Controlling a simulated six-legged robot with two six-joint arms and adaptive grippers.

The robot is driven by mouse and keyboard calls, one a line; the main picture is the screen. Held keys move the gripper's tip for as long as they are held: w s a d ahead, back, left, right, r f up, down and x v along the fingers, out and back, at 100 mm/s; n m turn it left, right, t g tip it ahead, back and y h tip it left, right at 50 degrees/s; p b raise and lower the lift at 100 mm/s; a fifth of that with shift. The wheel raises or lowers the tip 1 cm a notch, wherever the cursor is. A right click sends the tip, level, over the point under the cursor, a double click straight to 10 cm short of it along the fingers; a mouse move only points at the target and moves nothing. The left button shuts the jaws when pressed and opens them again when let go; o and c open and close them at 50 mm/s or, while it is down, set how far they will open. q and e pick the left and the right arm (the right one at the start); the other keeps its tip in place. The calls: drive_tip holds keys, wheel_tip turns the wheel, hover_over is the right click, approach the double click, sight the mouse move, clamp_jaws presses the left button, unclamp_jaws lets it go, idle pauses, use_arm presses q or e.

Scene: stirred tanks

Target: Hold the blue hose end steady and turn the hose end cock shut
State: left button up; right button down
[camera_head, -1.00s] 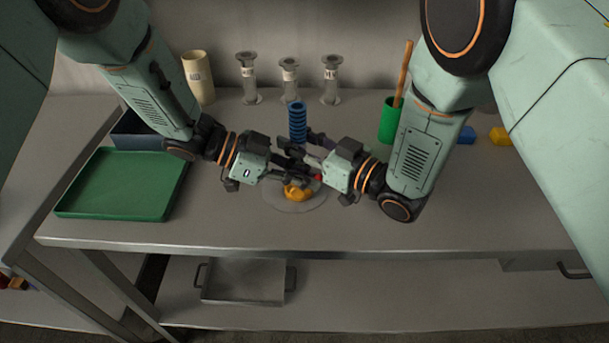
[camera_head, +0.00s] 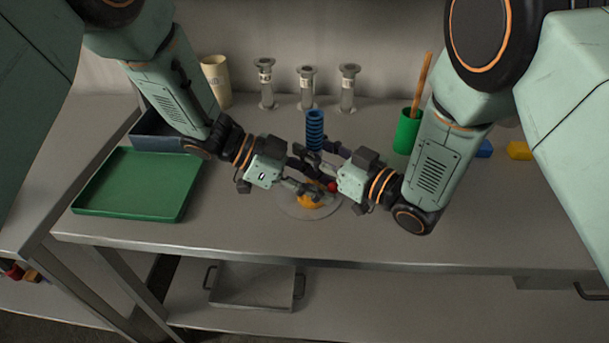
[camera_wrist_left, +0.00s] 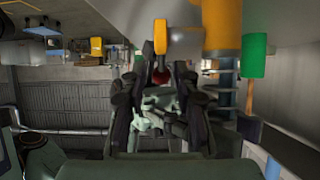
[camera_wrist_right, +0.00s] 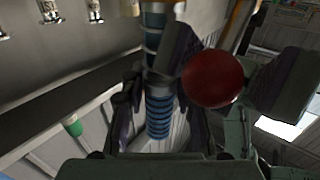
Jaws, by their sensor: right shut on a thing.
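The blue ribbed hose end (camera_head: 315,131) stands upright in the middle of the table, above a yellow fitting (camera_head: 313,201) on a pale round base. A red ball knob (camera_head: 332,187) sits beside the fitting. My right gripper (camera_head: 324,152) is shut on the hose end. In the right wrist view the blue hose (camera_wrist_right: 159,112) runs between its fingers. My left gripper (camera_head: 317,179) is at the red knob. In the left wrist view its fingers stand apart, with the red knob (camera_wrist_left: 161,77) between them and gaps at both sides. The cock's lever is largely hidden.
A green tray (camera_head: 88,207) lies at the left, with a dark bin behind it. Several clear flanged tubes (camera_head: 307,90) and a cream beaker (camera_head: 216,80) stand at the back. A green cup (camera_head: 407,132) holds a stick at the right. The table's front strip is clear.

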use_arm(q)
drive_tip(key=v, duration=1.1)
drive_tip(key=shift+a, duration=0.25)
drive_tip(key=shift+r, duration=0.1)
drive_tip(key=shift+h, duration=0.7)
drive_tip(key=x, duration=0.6)
drive_tip(key=f+x, duration=0.1)
drive_tip(key=x, duration=0.5)
drive_tip(key=shift+w+a, duration=0.1)
drive_tip(key=shift+a, duration=0.2)
clamp_jaws()
